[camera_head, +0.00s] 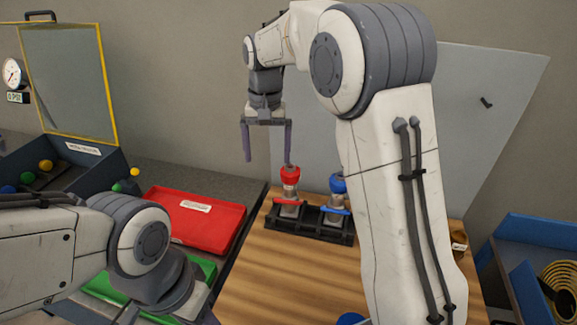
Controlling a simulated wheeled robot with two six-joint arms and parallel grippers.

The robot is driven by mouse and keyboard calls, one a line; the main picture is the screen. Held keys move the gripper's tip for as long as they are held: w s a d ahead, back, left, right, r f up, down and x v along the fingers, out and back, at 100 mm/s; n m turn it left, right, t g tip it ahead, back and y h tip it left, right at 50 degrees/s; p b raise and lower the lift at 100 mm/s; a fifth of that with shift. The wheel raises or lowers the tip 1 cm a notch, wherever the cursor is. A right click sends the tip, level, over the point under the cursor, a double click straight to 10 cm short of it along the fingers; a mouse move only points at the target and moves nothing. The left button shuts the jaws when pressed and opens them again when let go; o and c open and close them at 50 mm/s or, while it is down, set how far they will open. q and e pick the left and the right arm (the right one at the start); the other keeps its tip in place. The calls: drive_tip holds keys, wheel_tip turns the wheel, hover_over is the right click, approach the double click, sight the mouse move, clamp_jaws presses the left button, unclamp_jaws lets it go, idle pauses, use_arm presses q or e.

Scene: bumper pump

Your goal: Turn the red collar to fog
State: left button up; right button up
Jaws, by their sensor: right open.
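A nozzle with a red collar (290,174) stands upright in a black rack (300,226) on the wooden table. A red strip shows lower on its metal body. Its fog marking is too small to read. A nozzle with a blue collar (337,184) stands to its right, partly hidden by my right arm. My right gripper (268,160) is open and empty, pointing down. In the picture it is above and slightly left of the red collar, with one fingertip seen close to the collar's top. My left gripper is mostly cut off at the bottom edge; only a bit shows.
A red tray (205,240) and a green tray (206,268) lie left of the wooden table (275,285). A dark bin (98,178) with coloured balls stands at the left. A blue bin (545,232) with a coiled yellow hose is at the right. The table front is largely clear.

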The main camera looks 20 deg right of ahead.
sight(290, 166)
drive_tip(key=w+d+m, duration=0.1)
drive_tip(key=d, duration=0.1)
drive_tip(key=w+d, duration=0.2)
drive_tip(key=w+d+f+m, duration=0.1)
drive_tip(key=w+d, duration=0.1)
drive_tip(key=d, duration=0.1)
drive_tip(key=shift+m, duration=0.3)
drive_tip(key=shift+d+f, duration=0.15)
drive_tip(key=shift+d, duration=0.15)
wheel_tip(290, 166, down, 10)
drive_tip(key=shift+p, duration=1)
drive_tip(key=c, duration=1.4)
drive_tip(key=shift+o, duration=0.2)
drive_tip(key=shift+n, duration=0.7)
drive_tip(key=o, duration=1.4)
drive_tip(key=shift+c, duration=0.2)
